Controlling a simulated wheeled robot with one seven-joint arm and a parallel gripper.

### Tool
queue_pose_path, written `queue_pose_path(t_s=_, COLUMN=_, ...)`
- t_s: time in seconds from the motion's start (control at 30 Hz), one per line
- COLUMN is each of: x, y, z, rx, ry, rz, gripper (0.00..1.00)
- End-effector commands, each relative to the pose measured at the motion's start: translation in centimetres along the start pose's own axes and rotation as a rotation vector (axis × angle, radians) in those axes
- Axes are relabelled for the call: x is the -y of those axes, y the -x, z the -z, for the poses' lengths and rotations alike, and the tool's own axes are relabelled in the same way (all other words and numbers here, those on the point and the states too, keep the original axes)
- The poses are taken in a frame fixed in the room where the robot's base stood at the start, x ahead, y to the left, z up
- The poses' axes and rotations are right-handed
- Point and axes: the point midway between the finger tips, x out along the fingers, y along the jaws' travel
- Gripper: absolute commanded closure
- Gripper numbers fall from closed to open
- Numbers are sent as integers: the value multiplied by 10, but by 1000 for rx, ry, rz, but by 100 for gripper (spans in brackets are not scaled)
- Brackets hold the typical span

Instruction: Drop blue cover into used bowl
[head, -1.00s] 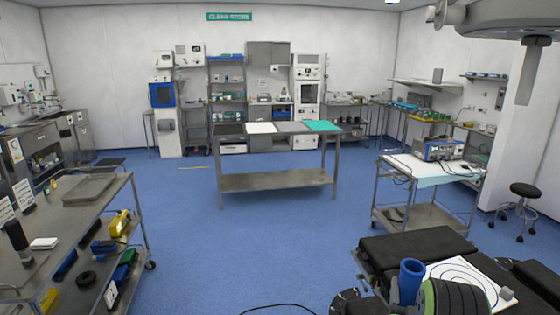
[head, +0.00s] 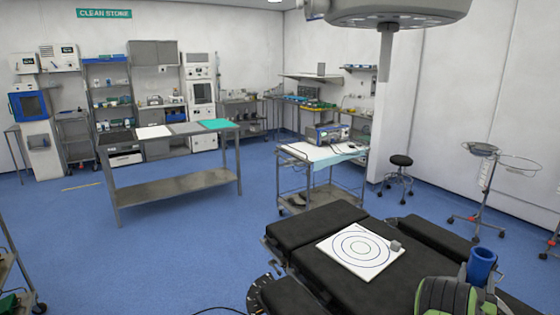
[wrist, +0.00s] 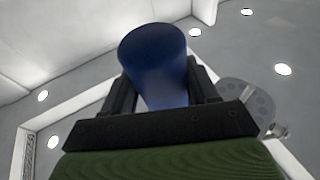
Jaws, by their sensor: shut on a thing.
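The blue cover (head: 482,266) is a hollow blue cylinder at the bottom right of the head view. My gripper (wrist: 158,92) is shut on it, with one dark finger on each side of it in the wrist view, where the cover (wrist: 155,60) points away from the palm. In the head view, my green and black wrist hides most of the fingers. A grey, shallow bowl (head: 481,148) sits in a ring of a wheeled stand at the right, far beyond my gripper. I cannot tell whether it is the used bowl.
A black operating table (head: 318,222) lies ahead, bearing a white target board (head: 361,249) with a small grey block (head: 396,245). A stool (head: 401,162) and a trolley (head: 326,151) with a blue device stand behind it. Blue floor is free at the left.

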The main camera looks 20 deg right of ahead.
Motion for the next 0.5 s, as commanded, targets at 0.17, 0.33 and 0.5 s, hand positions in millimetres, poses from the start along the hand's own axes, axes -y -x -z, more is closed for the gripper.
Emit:
queue_pose_path(t_s=0.17, x=0, y=7, z=-23, rx=1, ry=0, rz=0, gripper=63)
queue_pose_path(t_s=0.33, x=0, y=15, z=-47, rx=0, ry=0, rz=0, gripper=63)
queue_pose_path(t_s=0.5, x=1, y=17, z=-54, rx=-2, ry=-1, rz=1, gripper=63)
